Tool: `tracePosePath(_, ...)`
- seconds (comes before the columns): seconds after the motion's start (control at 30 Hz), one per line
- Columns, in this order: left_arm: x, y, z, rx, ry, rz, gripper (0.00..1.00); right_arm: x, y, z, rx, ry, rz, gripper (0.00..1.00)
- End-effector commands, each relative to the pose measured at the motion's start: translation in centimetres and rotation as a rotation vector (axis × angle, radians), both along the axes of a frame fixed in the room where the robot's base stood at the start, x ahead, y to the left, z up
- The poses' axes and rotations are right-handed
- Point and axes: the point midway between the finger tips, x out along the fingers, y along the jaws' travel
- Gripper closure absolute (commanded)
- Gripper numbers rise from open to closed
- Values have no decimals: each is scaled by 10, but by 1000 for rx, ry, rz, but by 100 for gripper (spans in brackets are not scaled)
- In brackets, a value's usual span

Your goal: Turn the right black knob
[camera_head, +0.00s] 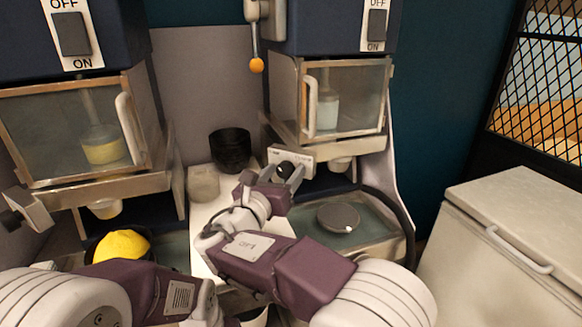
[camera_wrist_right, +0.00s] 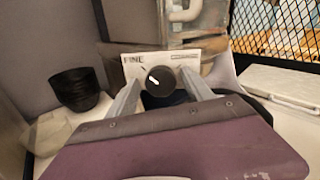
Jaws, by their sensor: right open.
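The right black knob (camera_wrist_right: 159,82) sits on a white panel (camera_wrist_right: 187,63) marked FINE at its left. Its white pointer mark points up and left, toward that word. In the head view the knob (camera_head: 286,168) shows small under the right machine. My right gripper (camera_wrist_right: 160,95) is open, with one finger on each side of the knob in the wrist view. I cannot tell whether the fingers touch it. In the head view the right gripper (camera_head: 289,174) is at the panel's front. My left arm shows at the lower left, but its gripper is out of view.
A left machine has its own black knob (camera_head: 11,221). A grey disc (camera_head: 338,217) lies under the right machine. A white chest (camera_head: 510,235) stands at the right.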

Motion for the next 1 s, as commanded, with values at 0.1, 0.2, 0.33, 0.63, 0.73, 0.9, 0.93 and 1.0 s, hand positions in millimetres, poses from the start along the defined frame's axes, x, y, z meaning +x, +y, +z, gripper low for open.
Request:
tracePosePath(0.1,0,0,0,0,1,0,100,0,0,1,0,0,0,40)
tracePosePath(0.2,0,0,0,0,1,0,100,0,0,1,0,0,0,43)
tracePosePath(0.33,0,0,0,0,1,0,100,0,0,1,0,0,0,79)
tracePosePath(0.63,0,0,-1,0,1,0,100,0,-1,0,6,-2,-1,100)
tracePosePath(0.73,0,0,-4,0,0,0,100,0,-1,-1,23,-9,-2,100)
tracePosePath(0.9,0,0,-14,0,1,0,100,0,-1,-3,98,-38,-3,100)
tracePosePath(0.93,0,0,-17,0,1,0,100,0,-1,-4,116,-45,-3,100)
tracePosePath(1.0,0,0,-23,0,1,0,100,0,-2,-4,166,-66,-3,100)
